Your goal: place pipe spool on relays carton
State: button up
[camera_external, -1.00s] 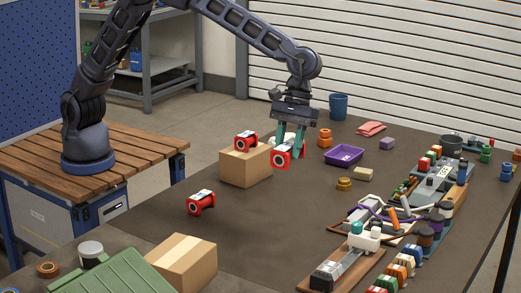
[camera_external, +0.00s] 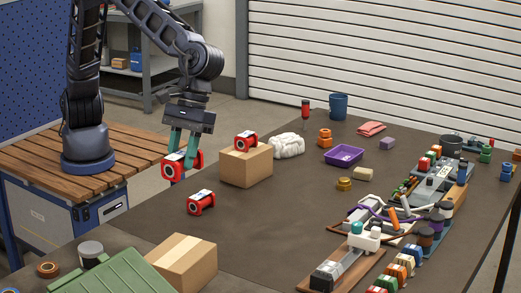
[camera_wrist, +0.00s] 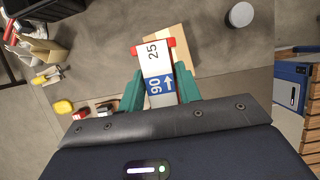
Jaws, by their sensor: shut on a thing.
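My gripper (camera_external: 184,150) is shut on a red pipe spool (camera_external: 180,166) with a white label. It holds the spool in the air, left of the back carton; in the wrist view this spool (camera_wrist: 153,62) shows "25" and a blue "90" arrow mark between my green fingers. A second red spool (camera_external: 245,140) sits on top of the brown back carton (camera_external: 240,170). A third spool (camera_external: 200,203) lies on the table. A front carton (camera_external: 182,265) has a bare top, and a tan carton (camera_wrist: 184,47) shows partly behind the held spool. No carton's wording is readable.
A green case (camera_external: 110,275) and a white-lidded jar (camera_external: 90,251) stand left of the front carton. A white crumpled bundle (camera_external: 288,146) and purple tray (camera_external: 344,155) lie right of the back carton. Fittings crowd the right side.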

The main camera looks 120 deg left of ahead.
jog(key=shift+s+d+r, duration=0.15)
jog(key=shift+s+d, duration=0.15)
jog(key=shift+d, duration=0.2)
jog(key=shift+s+d+r, duration=0.1)
jog(key=shift+s+d, duration=0.15)
jog(key=shift+d, duration=0.2)
jog(key=shift+s+d+f, duration=0.1)
jog(key=shift+d+f, duration=0.05)
jog(key=shift+f, duration=0.05)
send_over(172, 256)
jog(key=a, duration=0.2)
notch_tip(172, 256, down, 20)
jog(key=shift+a+r, duration=0.1)
jog(key=shift+r, duration=0.15)
jog(key=shift+f, duration=0.1)
jog(key=o, duration=1.2)
